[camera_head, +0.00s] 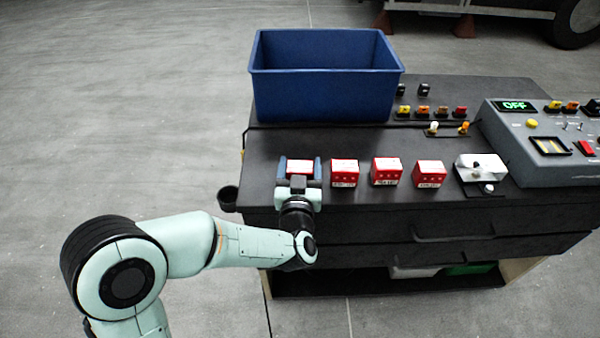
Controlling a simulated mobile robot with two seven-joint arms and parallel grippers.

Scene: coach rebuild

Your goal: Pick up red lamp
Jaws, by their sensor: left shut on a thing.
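My left gripper (300,175) is shut on a small red-and-white box (300,166) at the left end of a row on the dark bench top (268,149). One finger is on each side of the box; its lower front is hidden by the gripper. Three similar boxes stand to its right: the nearest (344,172), the middle one (387,171) and the right one (429,174). A small red lamp-like piece (460,112) stands farther back, at the right end of a row of yellow and orange ones (423,111). My right gripper is out of view.
A blue bin (325,95) stands behind the gripper and looks empty. A white device (481,167) and a grey control panel (545,145) reading OFF are to the right. A dark cup (228,198) is at the bench's left edge. Open floor lies left.

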